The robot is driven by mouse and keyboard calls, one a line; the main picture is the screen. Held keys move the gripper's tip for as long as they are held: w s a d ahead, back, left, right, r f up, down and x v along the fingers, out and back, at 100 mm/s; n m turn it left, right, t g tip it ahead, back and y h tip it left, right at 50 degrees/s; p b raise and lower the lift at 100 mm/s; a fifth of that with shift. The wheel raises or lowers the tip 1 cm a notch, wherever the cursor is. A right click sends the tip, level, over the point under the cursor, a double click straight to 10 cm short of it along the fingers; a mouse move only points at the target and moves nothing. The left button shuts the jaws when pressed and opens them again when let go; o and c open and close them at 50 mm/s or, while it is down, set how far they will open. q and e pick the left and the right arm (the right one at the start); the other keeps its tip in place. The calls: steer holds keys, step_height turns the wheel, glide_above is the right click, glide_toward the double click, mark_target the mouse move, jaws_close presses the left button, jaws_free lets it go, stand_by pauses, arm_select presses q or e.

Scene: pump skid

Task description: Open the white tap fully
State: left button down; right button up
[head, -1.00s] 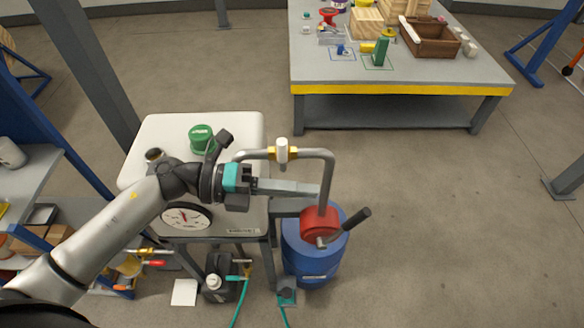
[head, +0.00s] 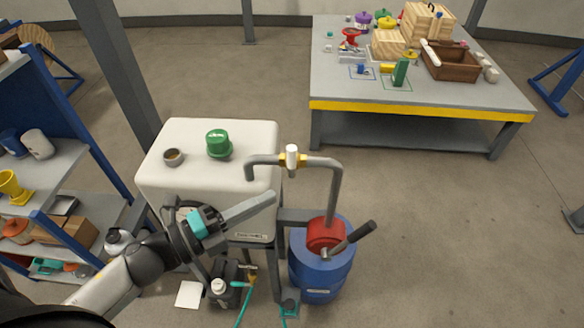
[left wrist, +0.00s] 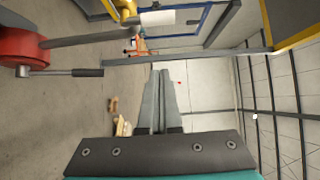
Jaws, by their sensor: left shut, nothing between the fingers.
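The white tap (head: 291,157) has a white handle on a yellow body in the top run of a bent grey pipe (head: 325,163). In the head view its handle lies across the line of the pipe. The white handle also shows at the top of the left wrist view (left wrist: 158,17). My left gripper (head: 270,197) is shut and empty, below and left of the tap, apart from it and the pipe. Its closed fingers show in the left wrist view (left wrist: 160,78). My right gripper is not in view.
A red pump head (head: 324,235) with a dark-handled lever sits on a blue drum (head: 318,282) under the pipe. A white tank (head: 247,140) with a green cap (head: 218,144) stands behind my arm. A grey workbench (head: 330,88) stands at the back right. Shelves (head: 40,165) stand left.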

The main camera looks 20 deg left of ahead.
mark_target(291, 169)
arm_select(q)
steer(key=shift+w+d, duration=0.1)
steer(key=p+x, duration=0.2)
steer(key=x, duration=0.8)
steer(key=shift+w+a, duration=0.25)
steer(key=shift+a, duration=0.75)
steer(key=shift+w+a, duration=0.25)
steer(key=shift+a, duration=0.7)
steer(key=shift+b, duration=0.3)
steer(key=shift+a+b, duration=0.15)
steer(key=shift+b, duration=0.45)
steer(key=shift+n, duration=0.3)
